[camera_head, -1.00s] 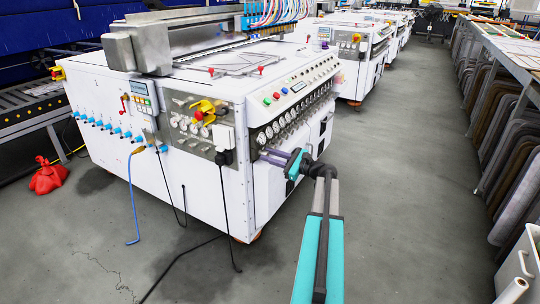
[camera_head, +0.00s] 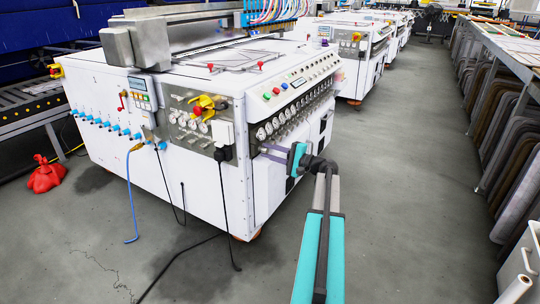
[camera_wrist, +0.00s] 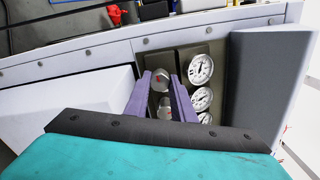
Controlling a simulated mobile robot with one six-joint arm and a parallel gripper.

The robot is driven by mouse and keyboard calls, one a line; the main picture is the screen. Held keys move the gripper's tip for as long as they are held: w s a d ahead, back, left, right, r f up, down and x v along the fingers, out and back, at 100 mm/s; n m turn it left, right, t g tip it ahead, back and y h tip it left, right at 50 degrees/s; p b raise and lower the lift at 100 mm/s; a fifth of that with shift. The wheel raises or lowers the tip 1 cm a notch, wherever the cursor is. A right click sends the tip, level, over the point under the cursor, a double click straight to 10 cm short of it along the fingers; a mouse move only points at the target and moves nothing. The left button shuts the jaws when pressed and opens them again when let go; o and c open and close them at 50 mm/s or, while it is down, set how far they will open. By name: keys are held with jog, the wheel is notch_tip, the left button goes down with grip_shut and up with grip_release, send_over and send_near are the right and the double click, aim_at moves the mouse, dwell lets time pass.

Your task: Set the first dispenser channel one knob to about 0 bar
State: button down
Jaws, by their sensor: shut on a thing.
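The first dispenser (camera_head: 200,60) is the large white machine in the head view, with a slanted row of gauges and knobs on its right side. My gripper (camera_head: 264,150) reaches the near end of that row. In the wrist view its purple fingers (camera_wrist: 161,77) are shut on a silver knob (camera_wrist: 162,79) with a red mark, one finger on each side. A second silver knob (camera_wrist: 163,108) shows lower, between the finger lengths. White gauges (camera_wrist: 200,69) stand to the right of the knobs. Their needle readings are too small to tell surely.
A pale grey block (camera_wrist: 266,95) stands right of the gauges in the wrist view. Another white machine (camera_head: 345,52) stands behind. The floor aisle (camera_head: 410,170) to the right is clear up to a rack (camera_head: 500,60). A blue hose (camera_head: 132,205) hangs in front.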

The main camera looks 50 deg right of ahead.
jog(key=n+b, duration=0.2)
jog(key=n, duration=0.1)
jog(key=shift+f+n, duration=0.2)
jog(key=shift+n, duration=0.1)
jog(key=shift+r+n+b, duration=0.15)
jog(key=shift+n+b, duration=0.8)
jog(key=shift+n, duration=0.55)
jog(key=c, duration=1.5)
grip_release()
jog(key=p+v, duration=0.4)
jog(key=v, duration=0.9)
jog(key=shift+s, duration=0.4)
